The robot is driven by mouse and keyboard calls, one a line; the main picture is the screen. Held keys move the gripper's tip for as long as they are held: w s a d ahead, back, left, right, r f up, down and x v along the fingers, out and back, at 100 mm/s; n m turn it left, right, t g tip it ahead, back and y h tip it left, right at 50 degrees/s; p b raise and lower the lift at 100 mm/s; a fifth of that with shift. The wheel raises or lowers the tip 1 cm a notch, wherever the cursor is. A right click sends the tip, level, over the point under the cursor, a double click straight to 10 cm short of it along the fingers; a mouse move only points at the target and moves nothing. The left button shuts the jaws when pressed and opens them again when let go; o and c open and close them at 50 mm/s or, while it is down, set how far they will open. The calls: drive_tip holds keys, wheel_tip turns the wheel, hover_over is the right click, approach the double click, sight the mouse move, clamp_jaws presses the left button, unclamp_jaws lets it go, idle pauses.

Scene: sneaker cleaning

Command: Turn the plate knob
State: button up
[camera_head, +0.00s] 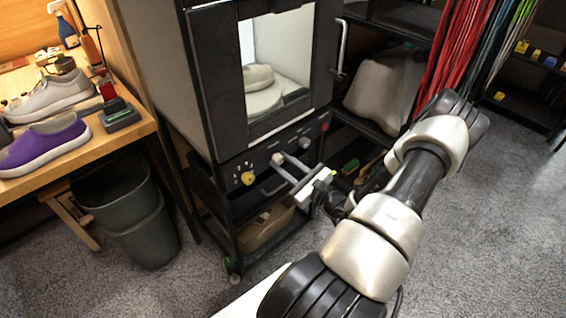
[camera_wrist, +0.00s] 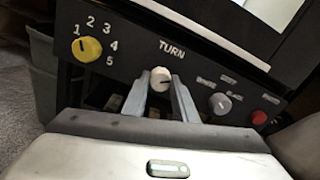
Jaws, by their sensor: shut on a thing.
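A white knob (camera_wrist: 160,77) sits below the word TURN on the black front panel of a tall cabinet. A dark pointer mark shows on its face. My gripper (camera_wrist: 161,86) has one finger on each side of this knob and is shut on it. In the head view, my gripper (camera_head: 284,165) reaches the panel from the right, and its fingers hide much of the knob. The cabinet (camera_head: 225,75) has a window, behind which a pale shoe (camera_head: 257,76) rests on a round white plate (camera_head: 263,100).
A yellow knob (camera_wrist: 88,48) with numbers is left of my gripper. A grey knob (camera_wrist: 220,103) and a red button (camera_wrist: 259,117) are on the right. A door handle (camera_head: 341,48) projects above. A bench (camera_head: 125,135) with shoes and a bin (camera_head: 140,225) stand left.

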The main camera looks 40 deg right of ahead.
drive_tip(key=m+p, duration=0.2)
drive_tip(key=m, duration=0.1)
drive_tip(key=shift+r+m, duration=0.15)
drive_tip(key=shift+m, duration=0.25)
drive_tip(key=m+p, duration=0.2)
drive_tip(key=m, duration=0.2)
drive_tip(key=shift+a+m+p, duration=0.1)
drive_tip(key=shift+m+p, duration=0.2)
drive_tip(key=m+p, duration=0.1)
drive_tip(key=m, duration=0.3)
drive_tip(key=shift+a+m+p, duration=0.1)
drive_tip(key=shift+m+p, duration=0.5)
drive_tip(key=shift+m, duration=1.4)
drive_tip(key=o, duration=1)
drive_tip(key=shift+o, duration=0.2)
drive_tip(key=shift+s, duration=0.1)
